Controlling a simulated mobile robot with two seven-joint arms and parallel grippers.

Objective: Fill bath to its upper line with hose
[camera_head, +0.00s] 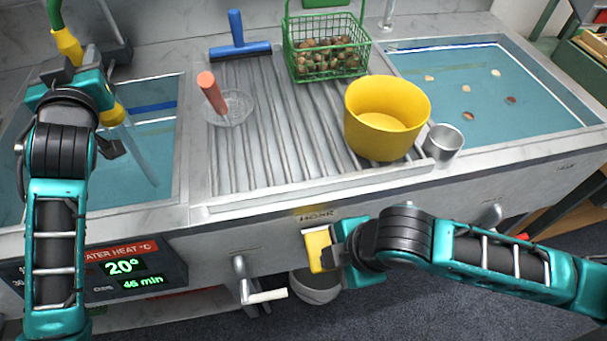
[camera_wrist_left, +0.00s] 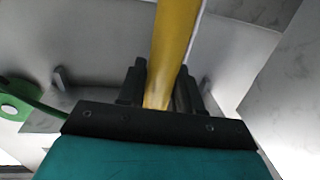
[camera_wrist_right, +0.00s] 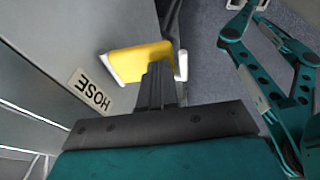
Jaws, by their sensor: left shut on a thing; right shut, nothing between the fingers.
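My left gripper (camera_wrist_left: 158,92) is shut on the yellow hose (camera_wrist_left: 175,40). In the head view the hose nozzle (camera_head: 113,115) points down over the left bath (camera_head: 165,172), and a clear stream (camera_head: 140,155) runs from it into the water. A dark blue line (camera_head: 153,107) shows on the bath's back wall above the water, with a paler band lower down. My arm hides much of this bath. My right gripper (camera_head: 342,247) is shut and empty at the yellow hose lever (camera_head: 318,250), which also shows in the right wrist view (camera_wrist_right: 140,62). I cannot tell whether they touch.
A second bath (camera_head: 490,80) lies right. A crank (camera_head: 262,296) sticks out in front.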

